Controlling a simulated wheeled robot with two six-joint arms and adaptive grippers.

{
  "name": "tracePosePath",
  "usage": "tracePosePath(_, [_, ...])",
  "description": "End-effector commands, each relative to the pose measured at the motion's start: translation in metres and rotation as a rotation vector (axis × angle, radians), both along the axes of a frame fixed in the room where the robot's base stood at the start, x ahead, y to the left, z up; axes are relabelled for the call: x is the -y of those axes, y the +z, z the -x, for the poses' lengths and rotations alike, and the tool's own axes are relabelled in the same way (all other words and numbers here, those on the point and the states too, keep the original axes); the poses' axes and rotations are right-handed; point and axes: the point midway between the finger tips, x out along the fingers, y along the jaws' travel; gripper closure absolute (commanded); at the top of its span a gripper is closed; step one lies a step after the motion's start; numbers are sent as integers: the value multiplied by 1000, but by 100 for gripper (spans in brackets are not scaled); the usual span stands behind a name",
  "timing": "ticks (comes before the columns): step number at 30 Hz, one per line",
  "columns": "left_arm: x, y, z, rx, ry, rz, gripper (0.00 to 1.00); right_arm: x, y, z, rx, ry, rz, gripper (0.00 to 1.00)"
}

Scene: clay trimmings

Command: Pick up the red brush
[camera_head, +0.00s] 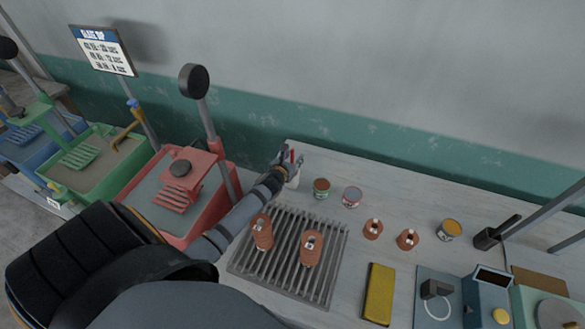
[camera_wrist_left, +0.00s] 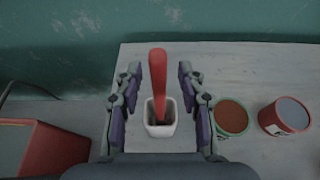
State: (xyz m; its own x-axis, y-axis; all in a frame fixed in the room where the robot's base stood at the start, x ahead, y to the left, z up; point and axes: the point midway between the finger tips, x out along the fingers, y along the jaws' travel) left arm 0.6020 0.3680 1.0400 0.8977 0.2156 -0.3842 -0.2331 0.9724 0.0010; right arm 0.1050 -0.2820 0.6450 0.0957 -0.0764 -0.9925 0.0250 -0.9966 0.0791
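The red brush (camera_wrist_left: 158,85) stands upright in a small white cup (camera_wrist_left: 152,131) in the left wrist view. Only its red handle shows clearly; its lower end is inside the cup. My left gripper (camera_wrist_left: 153,90) is open, with one finger on each side of the brush and a gap to both. In the head view my left gripper (camera_head: 282,163) is at the cup (camera_head: 294,180) near the table's back left corner and hides part of it. A bit of the red brush (camera_head: 292,156) shows there. My right gripper is not in view.
Two small cans (camera_head: 321,187) (camera_head: 352,196) stand just right of the cup. A slatted rack (camera_head: 325,285) with two clay pieces lies in front. A red machine (camera_head: 150,220) stands left of the table. A teal wall (camera_head: 400,146) is close behind.

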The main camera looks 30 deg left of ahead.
Motion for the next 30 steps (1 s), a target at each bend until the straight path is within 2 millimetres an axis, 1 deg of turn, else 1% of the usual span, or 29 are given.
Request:
tracePosePath(2, [0, 0, 0, 0, 0, 0, 62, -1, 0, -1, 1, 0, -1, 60])
tracePosePath(9, [0, 0, 0, 0, 0, 0, 94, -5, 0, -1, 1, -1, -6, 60])
tracePosePath(10, [0, 0, 0, 0, 0, 0, 98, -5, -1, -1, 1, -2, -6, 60])
tracePosePath(11, [0, 0, 0, 0, 0, 0, 100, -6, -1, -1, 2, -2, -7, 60])
tracePosePath(19, [0, 0, 1, -1, 1, 0, 100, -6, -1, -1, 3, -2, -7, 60])
tracePosePath(22, [-1, 5, 0, 2, 1, -1, 100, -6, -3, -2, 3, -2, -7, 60])
tracePosePath(23, [-1, 9, 0, 3, 1, 0, 100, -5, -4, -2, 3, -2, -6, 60])
tracePosePath(26, [0, 29, 0, 6, -3, -2, 100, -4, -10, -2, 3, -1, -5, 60])
tracePosePath(27, [0, 39, 0, 6, -1, -3, 100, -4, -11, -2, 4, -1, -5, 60])
tracePosePath(30, [0, 62, 0, 4, -1, -3, 100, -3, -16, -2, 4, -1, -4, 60])
